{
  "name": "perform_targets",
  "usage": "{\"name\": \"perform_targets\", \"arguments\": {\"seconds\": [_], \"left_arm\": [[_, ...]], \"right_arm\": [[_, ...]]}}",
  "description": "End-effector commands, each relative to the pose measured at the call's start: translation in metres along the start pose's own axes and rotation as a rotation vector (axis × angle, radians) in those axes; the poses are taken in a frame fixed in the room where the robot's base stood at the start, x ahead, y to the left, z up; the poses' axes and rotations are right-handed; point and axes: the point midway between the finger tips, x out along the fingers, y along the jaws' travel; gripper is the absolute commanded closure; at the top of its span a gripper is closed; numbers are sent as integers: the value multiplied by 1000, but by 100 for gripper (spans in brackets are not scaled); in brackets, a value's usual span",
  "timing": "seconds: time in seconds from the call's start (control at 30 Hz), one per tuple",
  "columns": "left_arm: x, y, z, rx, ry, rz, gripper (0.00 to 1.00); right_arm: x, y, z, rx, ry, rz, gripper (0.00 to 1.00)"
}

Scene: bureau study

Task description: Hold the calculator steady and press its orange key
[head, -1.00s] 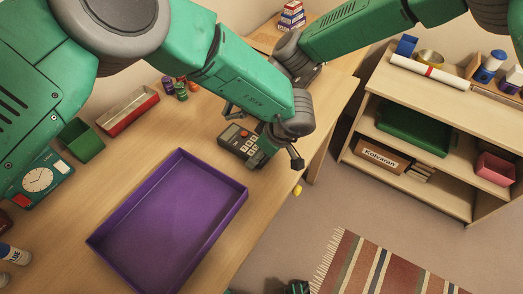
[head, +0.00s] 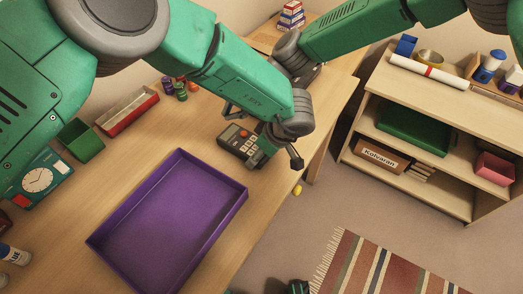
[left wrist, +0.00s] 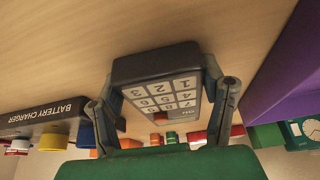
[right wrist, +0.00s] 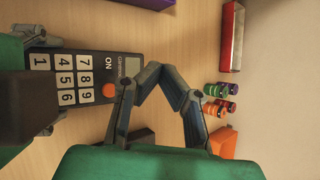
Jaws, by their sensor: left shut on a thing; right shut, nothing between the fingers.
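The dark calculator (head: 232,138) lies on the desk beyond the purple tray. Its white number keys show in the left wrist view (left wrist: 160,95). In the right wrist view, the calculator (right wrist: 88,58) shows its orange key (right wrist: 108,90) beside the ON label. My left gripper (left wrist: 165,85) is shut on the calculator, one finger on each side; it also shows in the right wrist view, at the far end from the orange key.
The purple tray (head: 103,242) stands near the calculator. A red box (head: 128,115), a green box (head: 82,142), a clock (head: 38,180) and small coloured cylinders (head: 180,91) stand along the back. A battery charger (left wrist: 40,115) shows in the left wrist view. A shelf unit (head: 440,120) stands at the right.

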Motion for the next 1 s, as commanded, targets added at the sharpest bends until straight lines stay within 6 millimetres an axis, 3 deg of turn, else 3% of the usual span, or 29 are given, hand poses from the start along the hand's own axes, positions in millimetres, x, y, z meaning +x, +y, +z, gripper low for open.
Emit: {"name": "perform_targets", "arguments": {"seconds": [0.27,0.57,1.0], "left_arm": [[0,0,0,0,1,0,70],[0,0,0,0,1,1,70],[0,0,0,0,1,0,70]], "right_arm": [[-5,-2,1,-1,10,10,100],[-43,-7,3,23,96,86,100],[-41,-4,0,28,98,89,100]]}}
